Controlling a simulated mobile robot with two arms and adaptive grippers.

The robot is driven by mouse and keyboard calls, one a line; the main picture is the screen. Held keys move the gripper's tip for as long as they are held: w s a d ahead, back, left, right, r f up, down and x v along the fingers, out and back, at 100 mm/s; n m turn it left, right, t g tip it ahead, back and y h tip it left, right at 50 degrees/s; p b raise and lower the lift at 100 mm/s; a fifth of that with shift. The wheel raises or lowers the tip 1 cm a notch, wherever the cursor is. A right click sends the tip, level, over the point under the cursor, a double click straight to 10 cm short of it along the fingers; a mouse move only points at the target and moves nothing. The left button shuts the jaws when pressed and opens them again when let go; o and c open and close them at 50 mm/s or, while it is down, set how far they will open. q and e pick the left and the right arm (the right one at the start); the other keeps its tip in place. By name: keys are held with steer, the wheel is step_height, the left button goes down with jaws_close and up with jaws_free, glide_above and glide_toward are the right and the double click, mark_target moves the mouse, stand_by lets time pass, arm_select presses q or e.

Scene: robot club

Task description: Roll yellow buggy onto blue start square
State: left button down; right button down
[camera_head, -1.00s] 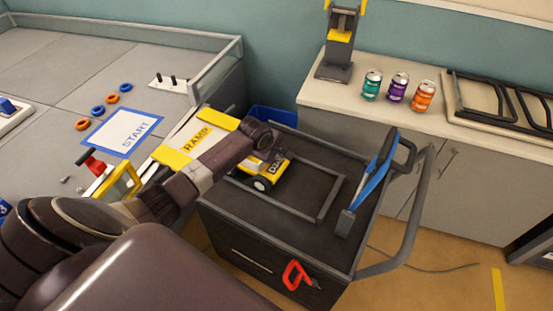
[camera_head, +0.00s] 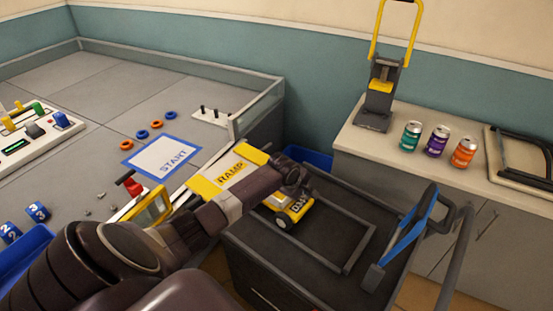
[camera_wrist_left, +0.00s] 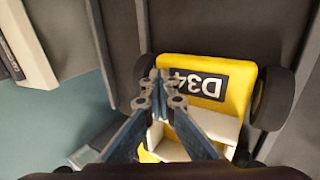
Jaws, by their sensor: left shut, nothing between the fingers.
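The yellow buggy (camera_head: 296,215), marked D34 with dark wheels, sits on the dark cart top (camera_head: 283,254) beside the lower end of the ramp (camera_head: 230,173). The blue-bordered start square (camera_head: 161,157) lies on the grey table to the left, beyond the ramp. My left gripper (camera_head: 297,180) is over the far side of the buggy, and my arm hides part of the buggy. In the left wrist view its fingers (camera_wrist_left: 160,88) are shut and empty, in front of the buggy (camera_wrist_left: 237,80); I cannot tell if they touch it. My right gripper is out of view.
A raised frame (camera_head: 350,258) and a blue-and-black tool (camera_head: 405,235) lie on the cart right of the buggy. Several orange and blue rings (camera_head: 157,124) lie behind the start square. Cans (camera_head: 437,140) stand on the back counter.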

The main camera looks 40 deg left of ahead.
arm_select(q)
steer(key=shift+s+a+f, duration=0.1)
steer(key=shift+s+a, duration=0.05)
steer(key=shift+a, duration=1.25)
steer(key=shift+s+a+f, duration=0.1)
steer(key=shift+a, duration=1.25)
steer(key=shift+a+b, duration=0.55)
steer(key=shift+a, duration=0.9)
steer(key=shift+s+a+b, duration=0.2)
steer(key=shift+a+b, duration=0.9)
steer(key=shift+a, duration=1.9)
